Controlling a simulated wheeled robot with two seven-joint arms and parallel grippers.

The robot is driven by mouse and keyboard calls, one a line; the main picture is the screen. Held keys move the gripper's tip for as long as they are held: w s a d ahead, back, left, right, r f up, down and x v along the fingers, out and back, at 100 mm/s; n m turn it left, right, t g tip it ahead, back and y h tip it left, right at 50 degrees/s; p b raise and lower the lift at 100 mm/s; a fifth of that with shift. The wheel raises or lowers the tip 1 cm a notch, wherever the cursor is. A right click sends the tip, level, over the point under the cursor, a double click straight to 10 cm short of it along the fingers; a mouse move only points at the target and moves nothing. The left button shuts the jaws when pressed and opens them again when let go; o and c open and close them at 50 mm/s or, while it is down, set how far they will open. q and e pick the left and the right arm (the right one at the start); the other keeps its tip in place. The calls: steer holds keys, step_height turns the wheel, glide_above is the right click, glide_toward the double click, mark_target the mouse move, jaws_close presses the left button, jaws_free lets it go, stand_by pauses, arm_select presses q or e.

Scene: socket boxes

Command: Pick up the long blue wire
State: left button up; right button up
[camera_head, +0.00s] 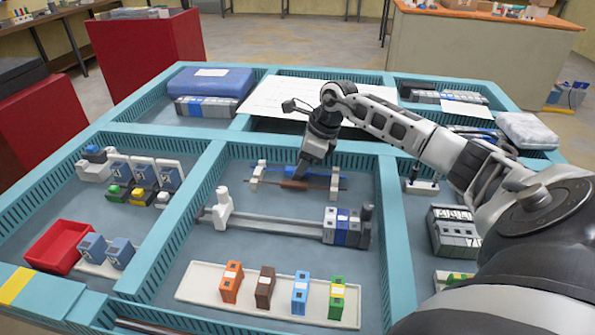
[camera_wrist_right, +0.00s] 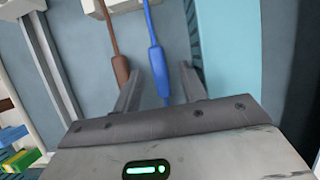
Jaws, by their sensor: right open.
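A long blue wire (camera_head: 322,171) and a brown wire (camera_head: 295,185) lie side by side across two white holders in the middle compartment. My right gripper (camera_head: 301,172) points down over the wires and hides part of them. In the right wrist view its two fingers (camera_wrist_right: 158,92) are apart. The blue wire (camera_wrist_right: 157,72) runs between them in the picture, with its thicker sleeve near the fingertips. The brown wire (camera_wrist_right: 122,70) lies left of the left finger. I cannot tell how far above the blue wire the fingertips are. My left gripper is not in view.
White wire holders (camera_head: 257,173) stand close to the gripper. In front are a metal rail (camera_head: 270,226) with terminal blocks (camera_head: 347,227) and a white tray (camera_head: 205,286) of coloured blocks. Teal divider walls (camera_head: 391,220) bound the compartment. A red bin (camera_head: 58,246) is at left.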

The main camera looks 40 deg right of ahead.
jaws_close()
steer(key=shift+r, duration=0.15)
